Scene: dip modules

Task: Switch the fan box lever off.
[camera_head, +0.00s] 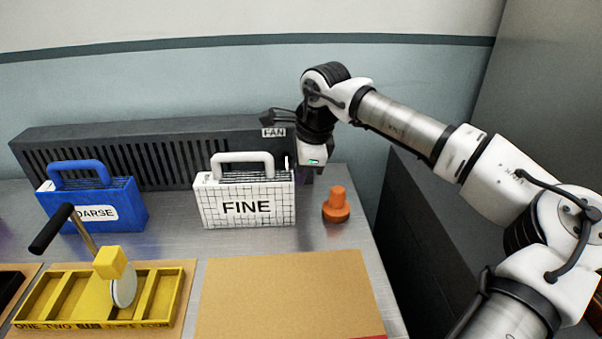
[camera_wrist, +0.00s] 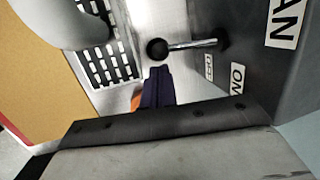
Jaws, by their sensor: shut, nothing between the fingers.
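The fan box (camera_head: 100,150) is a long dark grey slotted box along the wall, with a FAN label (camera_head: 273,132) near its right end. In the wrist view the lever (camera_wrist: 190,44) is a metal rod with a black ball knob (camera_wrist: 157,49), sticking out from the box face (camera_wrist: 260,65). An ON label (camera_wrist: 237,78) and a smaller, blurred label (camera_wrist: 209,66) are beside it. I cannot tell which setting it is at. My gripper (camera_wrist: 158,72) is shut and empty, its dark fingertips close to the knob; contact is unclear. In the head view its fingers are mostly hidden.
A white FINE case (camera_head: 245,205) stands just left of my gripper, and a blue case (camera_head: 90,205) farther left. An orange knobbed piece (camera_head: 336,206) stands in front. A yellow tray (camera_head: 150,295) and a bare tan board (camera_head: 285,295) lie nearer.

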